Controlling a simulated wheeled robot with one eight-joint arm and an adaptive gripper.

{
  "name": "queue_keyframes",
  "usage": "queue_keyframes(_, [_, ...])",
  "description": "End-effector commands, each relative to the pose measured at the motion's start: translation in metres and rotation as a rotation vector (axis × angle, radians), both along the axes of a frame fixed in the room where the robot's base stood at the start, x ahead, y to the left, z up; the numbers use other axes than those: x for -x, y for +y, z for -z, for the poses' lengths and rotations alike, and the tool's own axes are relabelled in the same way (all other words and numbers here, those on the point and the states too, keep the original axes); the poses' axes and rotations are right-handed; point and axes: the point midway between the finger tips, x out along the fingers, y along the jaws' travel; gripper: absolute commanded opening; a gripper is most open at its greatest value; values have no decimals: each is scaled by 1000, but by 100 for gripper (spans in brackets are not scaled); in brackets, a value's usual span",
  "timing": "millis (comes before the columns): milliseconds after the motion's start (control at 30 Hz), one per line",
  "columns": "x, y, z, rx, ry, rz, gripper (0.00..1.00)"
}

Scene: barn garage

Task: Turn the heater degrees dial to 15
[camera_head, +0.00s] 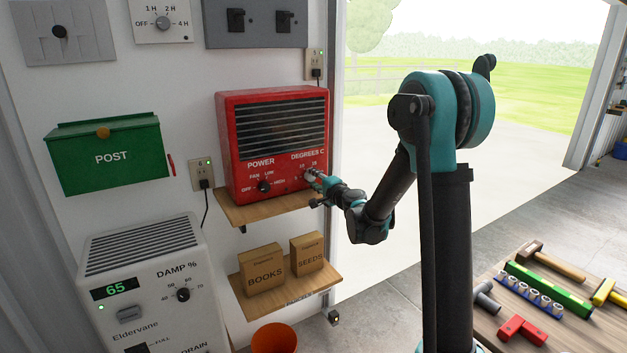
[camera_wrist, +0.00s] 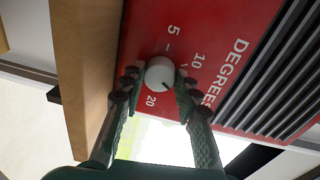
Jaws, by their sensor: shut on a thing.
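The red heater (camera_head: 228,150) stands on a wooden wall shelf. Its degrees dial is hidden behind my gripper (camera_head: 316,180) in the head view. In the wrist view the dial (camera_wrist: 159,72) is a pale round knob on the red panel, with 5, 10 and 20 readable around it; the 15 spot is covered by a finger. A short dark mark on the knob points to the lower right, between 10 and 20, though its exact setting is unclear. My gripper (camera_wrist: 156,84) is shut on the dial, one finger on each side.
The heater's power dial (camera_head: 264,186) is left of the degrees dial. The wooden shelf (camera_wrist: 82,70) edge runs close beside one finger. Boxes marked BOOKS (camera_head: 262,271) and SEEDS (camera_head: 308,254) stand below. A tool table (camera_head: 500,322) is at the lower right.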

Motion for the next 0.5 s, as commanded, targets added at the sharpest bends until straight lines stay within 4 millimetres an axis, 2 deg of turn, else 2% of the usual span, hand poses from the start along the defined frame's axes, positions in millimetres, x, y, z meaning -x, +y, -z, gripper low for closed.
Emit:
queue_keyframes(267, [0,-1,0,1,-1,1,2])
queue_keyframes(300, [0,-1,0,1,-1,1,36])
queue_keyframes(433, [0,-1,0,1,-1,1,52])
queue_keyframes(500, [0,0,0,1,-1,1,52])
